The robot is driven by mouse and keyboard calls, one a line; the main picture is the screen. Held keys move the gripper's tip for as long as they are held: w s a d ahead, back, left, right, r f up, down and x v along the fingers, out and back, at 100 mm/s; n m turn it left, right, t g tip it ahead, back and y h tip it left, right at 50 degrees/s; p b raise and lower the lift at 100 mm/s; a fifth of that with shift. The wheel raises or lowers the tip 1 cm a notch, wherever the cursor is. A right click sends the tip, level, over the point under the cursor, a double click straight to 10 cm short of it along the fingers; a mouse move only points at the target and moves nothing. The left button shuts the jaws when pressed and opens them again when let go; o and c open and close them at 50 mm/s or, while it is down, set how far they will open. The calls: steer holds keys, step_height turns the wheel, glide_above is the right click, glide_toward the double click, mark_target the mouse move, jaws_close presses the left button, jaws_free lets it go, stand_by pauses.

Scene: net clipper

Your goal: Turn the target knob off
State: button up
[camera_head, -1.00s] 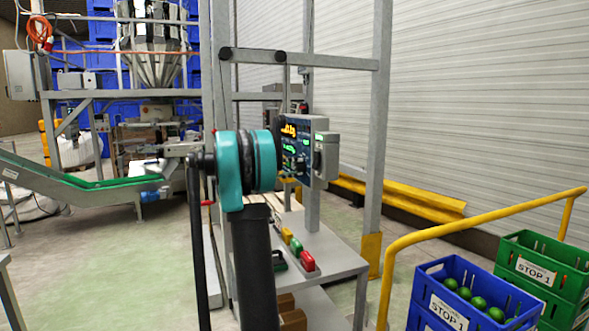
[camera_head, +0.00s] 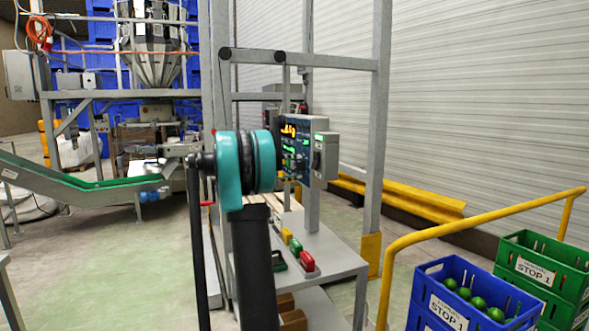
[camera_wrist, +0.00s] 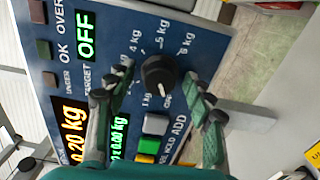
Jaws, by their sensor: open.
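The target knob (camera_wrist: 159,75) is a round black dial on the blue control panel (camera_wrist: 66,20), seen in the wrist view with a ring of kg marks around it. A green display above the word TARGET reads OFF (camera_wrist: 86,36). My gripper (camera_wrist: 165,82) is open, its two green-and-grey fingers on either side of the knob. I cannot tell whether the fingers touch it. In the head view the panel (camera_head: 290,142) stands on a post beyond my teal arm joint; the joint hides my gripper and the knob there.
Square buttons (camera_wrist: 155,125) sit beside the knob on the panel. A grey box (camera_head: 325,155) adjoins the panel's right side. Below is a metal table (camera_head: 335,262) with coloured pieces. A yellow rail (camera_head: 440,225) and crates (camera_head: 445,290) stand at right.

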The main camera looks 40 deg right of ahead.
steer(key=v, duration=1.2)
steer(key=shift+a+f, duration=0.1)
steer(key=s+a+f+n+t+y, duration=0.1)
steer(key=s+a+f+t+y, duration=0.15)
steer(key=s+a+f, duration=0.35)
steer(key=s+a+f+n+t+y, duration=0.1)
steer(key=s+a+f+y, duration=0.15)
steer(key=f, duration=0.65)
steer(key=s+a+f+n+t+y, duration=0.1)
steer(key=s+a+f+t+y, duration=0.15)
steer(key=s+f, duration=0.4)
steer(key=s+a+f+t+y, duration=0.1)
steer(key=s+a+f+y, duration=0.4)
steer(key=s+a+f, duration=0.3)
steer(key=s+a+f+t+y, duration=0.1)
steer(key=s+a+f+y, duration=0.4)
steer(key=a, duration=0.8)
steer(key=s+f, duration=0.3)
steer(key=f, duration=0.1)
steer(key=shift+t, duration=0.3)
